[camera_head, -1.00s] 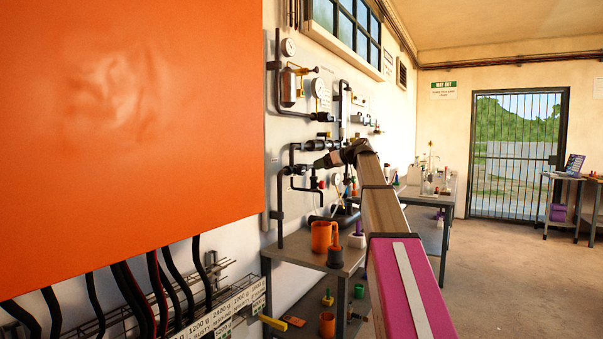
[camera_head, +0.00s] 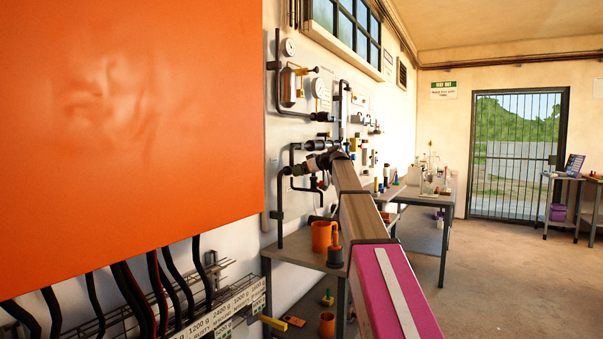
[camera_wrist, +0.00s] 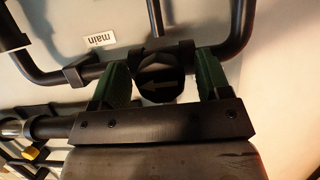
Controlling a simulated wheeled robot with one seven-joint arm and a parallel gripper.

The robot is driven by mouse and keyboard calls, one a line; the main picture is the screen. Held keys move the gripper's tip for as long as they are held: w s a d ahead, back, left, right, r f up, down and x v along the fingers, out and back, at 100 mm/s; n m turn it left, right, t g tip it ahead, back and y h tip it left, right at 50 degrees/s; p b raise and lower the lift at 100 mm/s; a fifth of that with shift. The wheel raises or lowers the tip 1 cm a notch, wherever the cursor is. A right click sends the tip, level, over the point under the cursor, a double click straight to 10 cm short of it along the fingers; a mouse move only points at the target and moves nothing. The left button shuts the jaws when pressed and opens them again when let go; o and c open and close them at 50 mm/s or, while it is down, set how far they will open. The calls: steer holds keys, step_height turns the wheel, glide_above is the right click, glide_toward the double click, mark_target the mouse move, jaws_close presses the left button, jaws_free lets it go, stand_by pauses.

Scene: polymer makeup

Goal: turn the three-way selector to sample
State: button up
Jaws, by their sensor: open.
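The three-way selector is a dark round knob (camera_wrist: 158,88) with a pale arrow, in the middle of the wrist view on a black pipe. Its arrow points left in that view. My gripper (camera_wrist: 161,76) has green fingers, one on each side of the knob. The fingers are open, and I cannot tell whether either touches it. A white label reading "main" (camera_wrist: 100,39) shows upside down above and left of the knob. No "sample" label is readable. In the head view my gripper (camera_head: 308,167) is at the wall pipework, and the knob is not distinguishable.
Black pipes (camera_wrist: 52,78) run beside the knob. A large orange panel (camera_head: 130,120) fills the left of the head view. Below the pipework, a bench (camera_head: 290,255) carries an orange mug (camera_head: 321,236). The floor (camera_head: 500,275) to the right is clear.

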steer(key=shift+a, duration=0.1)
steer(key=c, duration=0.9)
steer(key=m+g+y, duration=0.1)
steer(key=m, duration=0.1)
steer(key=shift+w+m, duration=0.1)
steer(key=shift+m, duration=0.3)
steer(key=m+g+y, duration=0.1)
steer(key=m+y, duration=0.1)
steer(key=m, duration=0.1)
steer(key=shift+g, duration=0.4)
steer(key=m+y, duration=0.1)
steer(key=m, duration=0.2)
steer(key=shift+m+g+y, duration=0.3)
steer(key=shift+g+y, duration=0.1)
steer(key=shift+m+y, duration=0.8)
steer(key=shift+m, duration=1.1)
